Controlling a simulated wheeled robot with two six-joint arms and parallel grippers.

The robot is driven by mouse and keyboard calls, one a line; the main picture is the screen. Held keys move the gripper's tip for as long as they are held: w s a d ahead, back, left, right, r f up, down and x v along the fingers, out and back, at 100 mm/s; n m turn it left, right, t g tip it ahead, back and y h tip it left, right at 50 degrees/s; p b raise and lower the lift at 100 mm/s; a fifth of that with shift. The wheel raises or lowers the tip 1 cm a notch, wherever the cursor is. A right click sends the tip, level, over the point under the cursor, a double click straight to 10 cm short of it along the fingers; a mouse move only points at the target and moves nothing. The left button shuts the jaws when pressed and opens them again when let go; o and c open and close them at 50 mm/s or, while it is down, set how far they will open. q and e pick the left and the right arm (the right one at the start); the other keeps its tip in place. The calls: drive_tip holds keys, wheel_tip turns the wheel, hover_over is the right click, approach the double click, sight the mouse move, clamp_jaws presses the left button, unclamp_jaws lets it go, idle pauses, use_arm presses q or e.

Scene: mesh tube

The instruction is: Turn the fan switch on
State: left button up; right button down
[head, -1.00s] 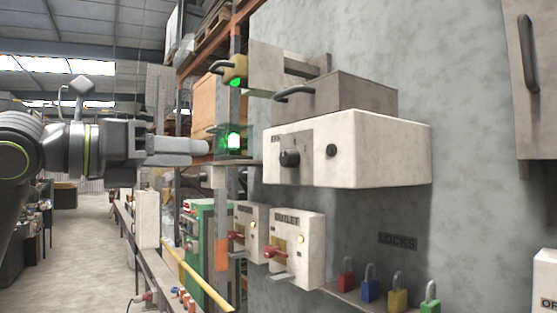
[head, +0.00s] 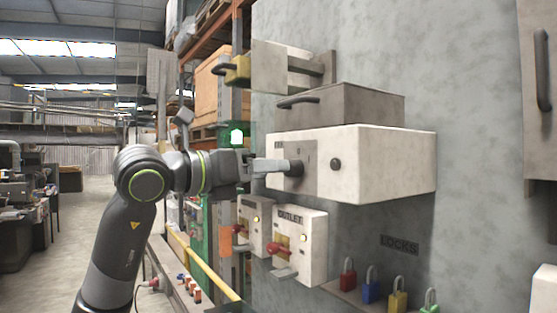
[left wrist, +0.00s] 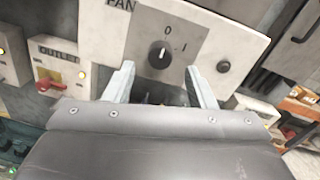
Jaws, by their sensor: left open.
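The fan switch is a black round knob (left wrist: 160,55) on a grey plate of the white box (head: 385,165). In the left wrist view its white mark points roughly at the "0", with a "1" to the right. My left gripper (left wrist: 163,82) is open, its two fingers on either side of the knob in that view. Whether they touch it cannot be told. In the head view the left gripper (head: 280,166) reaches the box front from the left, and a finger partly hides the knob (head: 297,168). My right gripper is not in view.
A small black button (head: 336,164) sits right of the knob. Below are the OUTLET box (head: 300,240) with a red lever, a similar box (head: 252,225), and several coloured padlocks on a ledge. A grey box (head: 350,104) with a handle is above.

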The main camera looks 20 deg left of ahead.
sight(293, 168)
use_arm(q)
drive_tip(key=shift+p+x, duration=0.5)
drive_tip(key=shift+x, duration=1.2)
drive_tip(key=c, duration=1)
